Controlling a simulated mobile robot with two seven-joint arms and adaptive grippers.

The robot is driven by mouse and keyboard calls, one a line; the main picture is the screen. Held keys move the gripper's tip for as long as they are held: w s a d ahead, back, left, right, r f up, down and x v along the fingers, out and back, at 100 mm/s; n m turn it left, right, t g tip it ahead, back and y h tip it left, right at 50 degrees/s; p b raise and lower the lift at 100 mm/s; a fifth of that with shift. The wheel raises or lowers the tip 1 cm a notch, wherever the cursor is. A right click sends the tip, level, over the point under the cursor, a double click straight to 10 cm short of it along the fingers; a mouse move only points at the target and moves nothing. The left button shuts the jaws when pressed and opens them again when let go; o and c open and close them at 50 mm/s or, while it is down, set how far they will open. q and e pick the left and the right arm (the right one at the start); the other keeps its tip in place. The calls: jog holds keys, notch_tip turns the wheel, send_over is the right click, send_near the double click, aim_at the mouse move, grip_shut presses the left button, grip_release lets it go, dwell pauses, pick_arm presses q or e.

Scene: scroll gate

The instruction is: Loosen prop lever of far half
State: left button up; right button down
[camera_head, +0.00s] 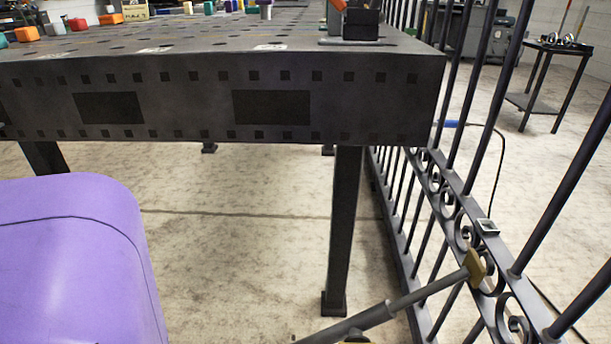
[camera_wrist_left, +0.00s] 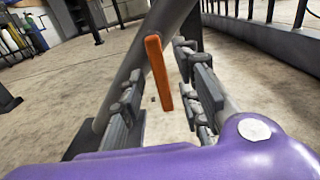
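In the left wrist view an orange prop lever (camera_wrist_left: 157,72) stands upright, slightly tilted, in front of a thick grey prop tube (camera_wrist_left: 152,45). My left gripper (camera_wrist_left: 160,62) is open, with one finger on each side of the lever. Floor shows between the lever and the fingers, so no grip is seen. In the head view a grey prop (camera_head: 358,322) rises from the bottom edge and ends in a tan pad (camera_head: 475,268) at the dark scroll gate (camera_head: 462,192). The lever is not clearly visible there. Neither gripper shows in the head view.
A dark perforated table (camera_head: 215,95) fills the upper left, with small coloured blocks and clamps on top. Its leg (camera_head: 343,230) stands left of the gate. A small black side table (camera_head: 553,48) is at the far right. Floor is open beneath the table.

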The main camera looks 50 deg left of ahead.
pick_arm(q)
jog(key=shift+c, duration=0.2)
grip_shut()
